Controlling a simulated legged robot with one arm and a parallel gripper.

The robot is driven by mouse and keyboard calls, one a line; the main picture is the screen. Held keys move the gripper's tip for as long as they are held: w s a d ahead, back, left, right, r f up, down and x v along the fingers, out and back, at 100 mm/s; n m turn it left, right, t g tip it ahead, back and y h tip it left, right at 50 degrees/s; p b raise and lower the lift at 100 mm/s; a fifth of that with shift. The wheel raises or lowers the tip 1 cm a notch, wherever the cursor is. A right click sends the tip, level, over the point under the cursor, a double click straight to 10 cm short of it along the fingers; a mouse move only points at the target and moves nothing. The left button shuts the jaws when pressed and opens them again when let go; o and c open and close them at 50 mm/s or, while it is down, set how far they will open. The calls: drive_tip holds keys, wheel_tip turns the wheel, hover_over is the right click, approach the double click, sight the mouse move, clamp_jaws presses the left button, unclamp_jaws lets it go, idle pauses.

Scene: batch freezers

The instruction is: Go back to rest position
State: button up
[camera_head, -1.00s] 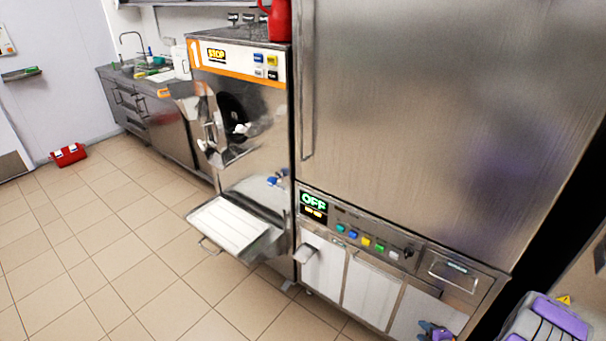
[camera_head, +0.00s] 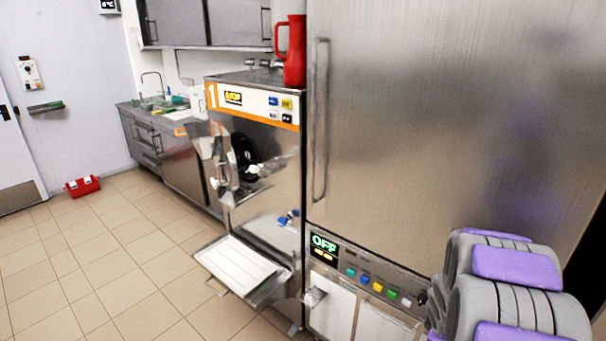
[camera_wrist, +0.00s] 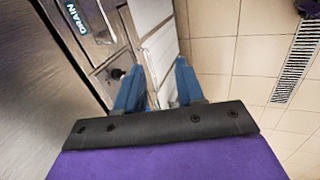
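My gripper (camera_wrist: 158,68) shows in the wrist view as two blue fingers held apart, with nothing between them. Behind the fingers are the steel front of a machine, white lower panels and the tiled floor. In the head view my grey and purple arm shows at the lower right, in front of the large steel cabinet (camera_head: 440,130). My gripper itself is out of the head view.
A batch freezer (camera_head: 265,180) with a STOP display stands left of the cabinet, its white tray (camera_head: 240,268) jutting out low. A red jug (camera_head: 294,52) is on top. A red toolbox (camera_head: 82,186) lies on the floor. Open tiled floor is at left.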

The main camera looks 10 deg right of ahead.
drive_tip(key=s+a+r+m+g+y, duration=0.1)
drive_tip(key=s+a+r+m, duration=0.1)
drive_tip(key=s+a+r, duration=0.3)
drive_tip(key=s+a+r+m+g+y, duration=0.1)
drive_tip(key=s+a+r+m+g, duration=0.1)
drive_tip(key=s+a+r, duration=0.4)
drive_tip(key=s+a+r+m+g+y, duration=0.1)
drive_tip(key=s+a+r+m, duration=0.2)
drive_tip(key=s+a, duration=1.1)
drive_tip(key=a+r, duration=0.3)
drive_tip(key=a, duration=0.1)
drive_tip(key=shift+a+m+g, duration=0.3)
drive_tip(key=shift+a, duration=0.05)
